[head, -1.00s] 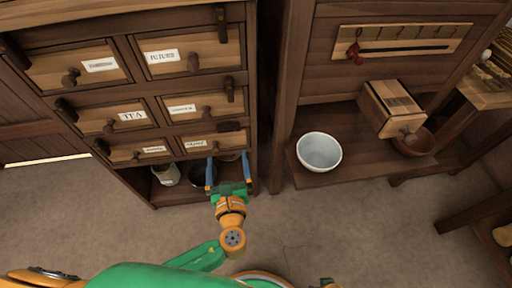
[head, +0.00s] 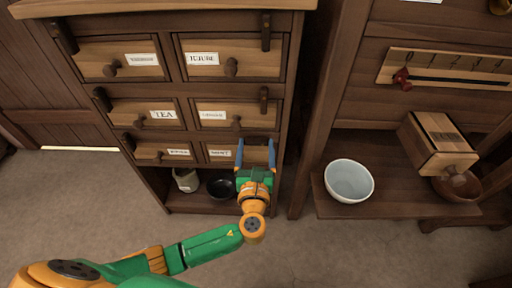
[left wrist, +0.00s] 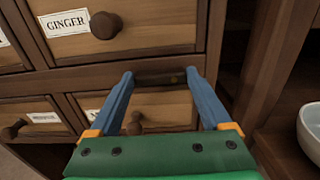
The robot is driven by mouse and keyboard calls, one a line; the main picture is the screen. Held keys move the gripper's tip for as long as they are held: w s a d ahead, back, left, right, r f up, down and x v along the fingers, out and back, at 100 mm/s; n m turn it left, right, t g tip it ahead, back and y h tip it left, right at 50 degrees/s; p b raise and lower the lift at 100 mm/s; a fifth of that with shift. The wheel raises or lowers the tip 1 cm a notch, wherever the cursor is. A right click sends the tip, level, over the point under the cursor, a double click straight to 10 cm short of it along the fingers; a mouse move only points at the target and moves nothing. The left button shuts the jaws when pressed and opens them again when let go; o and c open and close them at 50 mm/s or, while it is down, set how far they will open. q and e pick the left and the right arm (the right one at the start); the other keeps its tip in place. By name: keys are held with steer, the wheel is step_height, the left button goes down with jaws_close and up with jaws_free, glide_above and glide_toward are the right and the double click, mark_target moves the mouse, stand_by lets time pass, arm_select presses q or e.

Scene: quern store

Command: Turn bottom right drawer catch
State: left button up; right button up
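The bottom right drawer (head: 219,153) is closed in the cabinet's lowest drawer row. Its dark catch (left wrist: 160,77) lies roughly level above the right part of the drawer front. My left gripper (head: 256,145) is at this drawer. In the left wrist view its two blue fingers (left wrist: 159,74) are spread, with the catch in the gap between their tips; I cannot tell whether either touches it. The drawer's round knob (left wrist: 135,122) shows between the fingers, lower down. Its label is partly hidden behind the left finger in the wrist view. My right gripper is out of view.
Upright catches sit by the top right (head: 265,32) and middle right (head: 263,100) drawers. A jar (head: 186,180) and a dark bowl (head: 220,188) stand on the open shelf below. A white bowl (head: 349,181) and a wooden box (head: 437,143) are to the right.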

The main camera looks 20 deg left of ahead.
arm_select(q)
steer(key=c, duration=0.3)
steer(key=shift+f+n, duration=0.1)
steer(key=shift+n, duration=0.2)
steer(key=shift+f+n, duration=0.15)
steer(key=shift+n, duration=0.55)
steer(key=shift+w+d+f+n+b, duration=0.1)
steer(key=shift+d+f+n+b, duration=0.15)
steer(key=shift+n+b, duration=1.75)
steer(key=shift+w+d+f+n+b, duration=0.1)
steer(key=shift+d+f+n+b, duration=0.25)
steer(key=shift+n, duration=3.05)
steer(key=shift+d+f+n+b, duration=0.15)
steer(key=shift+n+b, duration=1.2)
steer(key=shift+n, duration=1.35)
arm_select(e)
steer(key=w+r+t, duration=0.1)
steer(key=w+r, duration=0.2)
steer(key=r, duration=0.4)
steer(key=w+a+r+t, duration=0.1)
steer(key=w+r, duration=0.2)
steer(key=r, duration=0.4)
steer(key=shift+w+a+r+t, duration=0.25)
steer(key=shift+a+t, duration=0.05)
